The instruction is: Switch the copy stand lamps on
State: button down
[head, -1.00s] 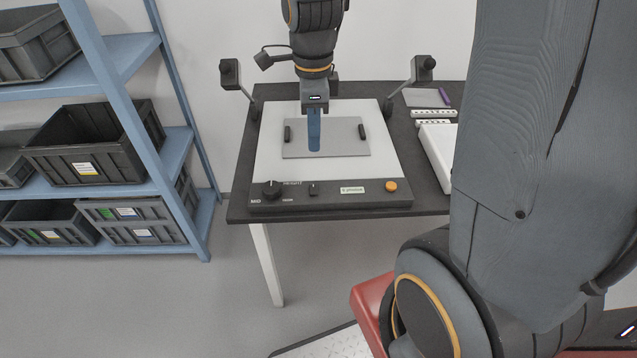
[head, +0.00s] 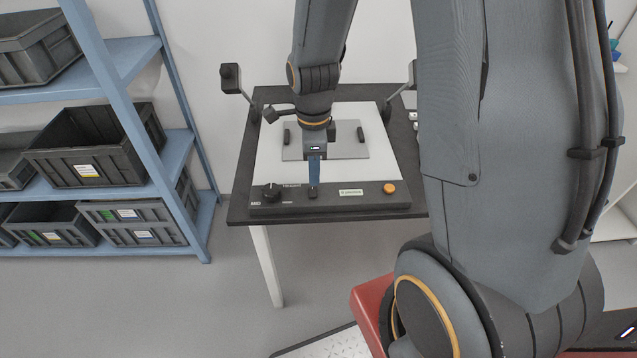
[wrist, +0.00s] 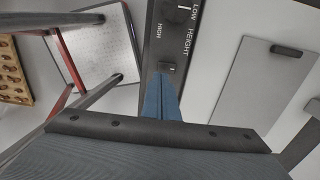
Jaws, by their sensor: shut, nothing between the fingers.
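The copy stand (head: 264,172) is a white baseboard on the dark table, with a dark control strip (head: 300,206) along its front edge. The strip holds a black knob (head: 271,191), a small black switch (head: 313,194), a white label and an orange button (head: 389,188). The left lamp (head: 231,76) looks dark; the right lamp (head: 413,72) is mostly hidden by my arm. My gripper (head: 314,184) is shut and empty, its blue fingers pointing down at the small switch. In the wrist view the fingertips (wrist: 160,77) are right by the switch (wrist: 169,68); contact cannot be told.
A grey plate (head: 345,144) with two black blocks lies on the baseboard behind my gripper. A blue shelf rack (head: 178,146) with dark crates stands at the left. My arm covers the table's right side.

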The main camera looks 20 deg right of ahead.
aim_at(314, 191)
jog(key=shift+f+p, duration=0.3)
jog(key=shift+f, duration=1.9)
jog(key=shift+s+f, duration=0.1)
jog(key=shift+f, duration=0.05)
jog(key=shift+w+d+r, duration=0.1)
jog(key=shift+w+d, duration=0.05)
jog(key=shift+w, duration=0.25)
jog(key=shift+w+d+r, duration=0.1)
jog(key=shift+w, duration=0.3)
